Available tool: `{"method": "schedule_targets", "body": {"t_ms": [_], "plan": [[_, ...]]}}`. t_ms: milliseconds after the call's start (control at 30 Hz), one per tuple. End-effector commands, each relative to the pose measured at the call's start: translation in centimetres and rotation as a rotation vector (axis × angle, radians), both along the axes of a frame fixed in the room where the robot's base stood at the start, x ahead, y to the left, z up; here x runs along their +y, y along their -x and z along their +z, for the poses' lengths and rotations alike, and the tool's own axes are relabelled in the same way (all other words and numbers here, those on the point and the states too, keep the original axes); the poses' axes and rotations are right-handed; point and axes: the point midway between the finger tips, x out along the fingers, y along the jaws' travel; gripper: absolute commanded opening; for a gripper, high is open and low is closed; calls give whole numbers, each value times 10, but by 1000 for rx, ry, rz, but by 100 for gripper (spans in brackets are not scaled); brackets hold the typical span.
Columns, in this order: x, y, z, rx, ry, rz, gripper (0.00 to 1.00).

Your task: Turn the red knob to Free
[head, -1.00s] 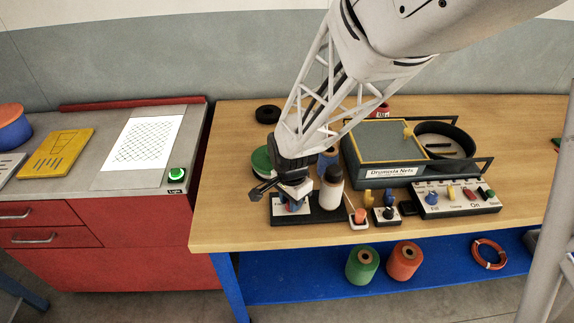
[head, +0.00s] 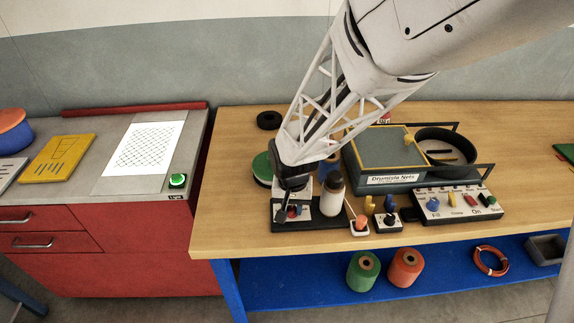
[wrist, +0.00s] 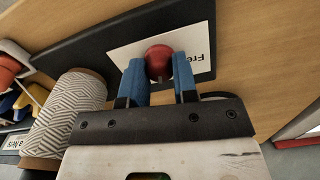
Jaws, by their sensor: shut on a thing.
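The red knob (wrist: 159,60) stands on a white label plate (wrist: 192,42), on which the letters "Fre" show, cut off by a blue fingertip. The plate is on a black board (wrist: 88,50) on the wooden bench. My gripper (wrist: 159,78) points down at the knob, its two blue fingertips on either side of it, shut on it. In the head view my gripper (head: 293,210) is over the board's left part and mostly hides the knob. I cannot make out a pointer on the knob.
A white patterned bobbin (head: 332,195) with a dark top stands right beside my gripper. A small orange-topped box (head: 360,224), a black switch box (head: 389,220) and a control panel (head: 458,203) lie farther right. The bench front edge is close.

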Motion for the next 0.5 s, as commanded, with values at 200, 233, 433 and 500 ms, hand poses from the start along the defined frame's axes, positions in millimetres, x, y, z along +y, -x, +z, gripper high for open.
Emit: {"method": "schedule_targets", "body": {"t_ms": [200,233,433,500], "plan": [[0,0,0,1,0,202,3],[0,0,0,1,0,231,3],[0,0,0,0,0,421,3],[0,0,1,0,0,487,3]]}}
